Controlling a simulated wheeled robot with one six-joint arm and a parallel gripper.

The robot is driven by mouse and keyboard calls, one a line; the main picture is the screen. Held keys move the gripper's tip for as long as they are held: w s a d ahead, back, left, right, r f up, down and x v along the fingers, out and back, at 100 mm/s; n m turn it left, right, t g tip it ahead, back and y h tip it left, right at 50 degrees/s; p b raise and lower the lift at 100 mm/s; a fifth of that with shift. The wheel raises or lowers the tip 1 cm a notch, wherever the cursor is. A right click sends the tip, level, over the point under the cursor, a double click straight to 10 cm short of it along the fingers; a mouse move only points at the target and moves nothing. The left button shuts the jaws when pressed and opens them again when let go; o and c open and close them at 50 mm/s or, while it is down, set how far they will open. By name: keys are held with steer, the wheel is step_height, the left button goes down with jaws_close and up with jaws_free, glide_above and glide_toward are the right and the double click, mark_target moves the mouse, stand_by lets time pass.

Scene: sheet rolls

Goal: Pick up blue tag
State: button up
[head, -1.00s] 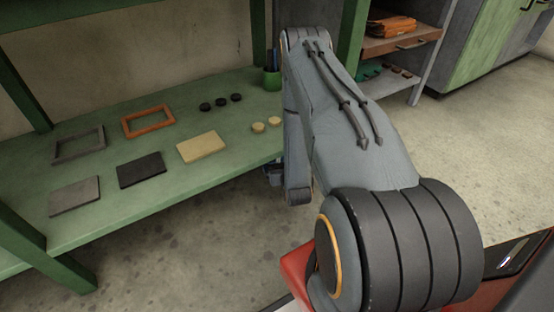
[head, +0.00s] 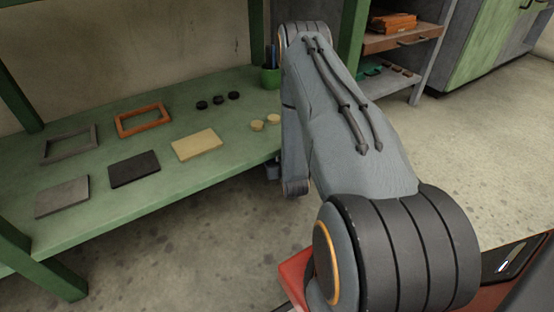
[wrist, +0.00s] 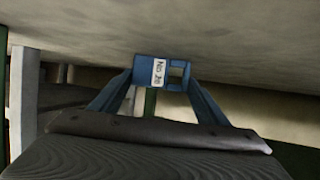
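The blue tag (wrist: 146,72) shows in the wrist view, with a white printed label and a square opening at its right side. My gripper (wrist: 162,76) has its two blue fingers on either side of the tag, touching its edges, so it appears shut on it. The tag is held out ahead of the wrist, with a pale grey surface filling the view above it.
A green bench (head: 110,205) holds a grey frame (head: 52,157), an orange frame (head: 120,126), flat plates, black discs, cream discs and a green cup (head: 270,77). Shelves with orange items (head: 394,22) stand behind my arm. Open floor (head: 450,150) lies at the right.

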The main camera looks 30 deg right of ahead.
steer(key=c, duration=0.5)
steer(key=shift+c, duration=0.2)
steer(key=shift+r+p, duration=0.65)
steer(key=shift+r, duration=0.05)
steer(key=shift+s+a+r+p, duration=0.1)
steer(key=shift+s+r+p, duration=0.1)
steer(key=shift+r+p, duration=0.45)
steer(key=shift+s+r+p, duration=0.15)
steer(key=shift+r+p, duration=0.4)
steer(key=shift+p, duration=0.05)
steer(key=s+a+p, duration=0.1)
steer(key=s+p, duration=0.1)
steer(key=s, duration=0.3)
steer(key=s+a+p, duration=0.2)
steer(key=s+p, duration=0.1)
steer(key=s, duration=0.3)
steer(key=s+a+p, duration=0.2)
steer(key=s+p, duration=0.1)
steer(key=s, duration=0.2)
steer(key=shift+s+a+f, duration=0.1)
steer(key=shift+s+f, duration=0.1)
steer(key=shift+s, duration=0.1)
